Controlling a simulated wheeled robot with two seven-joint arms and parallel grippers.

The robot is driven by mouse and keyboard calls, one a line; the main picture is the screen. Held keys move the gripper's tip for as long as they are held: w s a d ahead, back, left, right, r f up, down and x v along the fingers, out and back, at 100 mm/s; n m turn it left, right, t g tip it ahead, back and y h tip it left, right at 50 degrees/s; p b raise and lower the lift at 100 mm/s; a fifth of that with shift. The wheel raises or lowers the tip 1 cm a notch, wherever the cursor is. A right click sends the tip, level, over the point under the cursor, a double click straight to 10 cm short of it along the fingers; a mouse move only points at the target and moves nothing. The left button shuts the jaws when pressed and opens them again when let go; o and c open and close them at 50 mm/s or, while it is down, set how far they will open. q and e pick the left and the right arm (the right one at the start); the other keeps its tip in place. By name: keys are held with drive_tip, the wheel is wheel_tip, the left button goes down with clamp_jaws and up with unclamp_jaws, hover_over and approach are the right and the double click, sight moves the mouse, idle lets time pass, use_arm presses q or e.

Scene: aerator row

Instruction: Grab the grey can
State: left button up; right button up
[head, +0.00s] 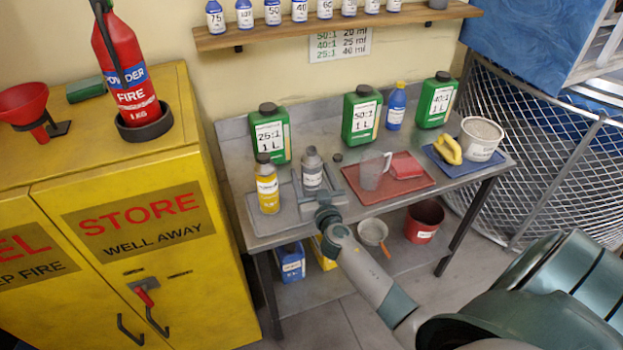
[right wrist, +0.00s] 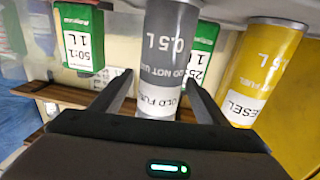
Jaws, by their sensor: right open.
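The grey can (head: 312,167), with a white label and a grey cap, stands upright on a grey tray (head: 287,218) on the bench. In the right wrist view, which looks upside down, the grey can (right wrist: 168,62) reads "0.5 L" and "OLD FU...". My right gripper (head: 311,183) comes in from the front with its jaws open. Its two fingers reach either side of the can, and the wrist view shows gaps beside it. My left gripper is not in view.
A yellow diesel can (head: 268,190) stands on the same tray, just left of the grey can. Green jugs (head: 270,136) and (head: 361,118) stand behind. A clear measuring jug (head: 373,170) stands on a red tray (head: 410,187) to the right. A yellow cabinet (head: 130,220) flanks the bench.

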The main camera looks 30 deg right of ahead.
sight(316, 171)
drive_tip(key=shift+c, duration=0.4)
drive_tip(key=c, duration=1.1)
drive_tip(key=shift+c, duration=0.2)
drive_tip(key=shift+r, duration=0.35)
drive_tip(key=shift+r, duration=1.55)
drive_tip(key=shift+s+d+r, duration=0.1)
drive_tip(key=shift+d+r, duration=0.1)
drive_tip(key=s+d+r+b, duration=0.3)
drive_tip(key=s+d+r, duration=0.2)
drive_tip(key=d, duration=0.4)
drive_tip(key=shift+s+d+r, duration=0.2)
drive_tip(key=shift+s+r, duration=0.2)
drive_tip(key=shift+r, duration=0.4)
drive_tip(key=shift+d+r, duration=0.1)
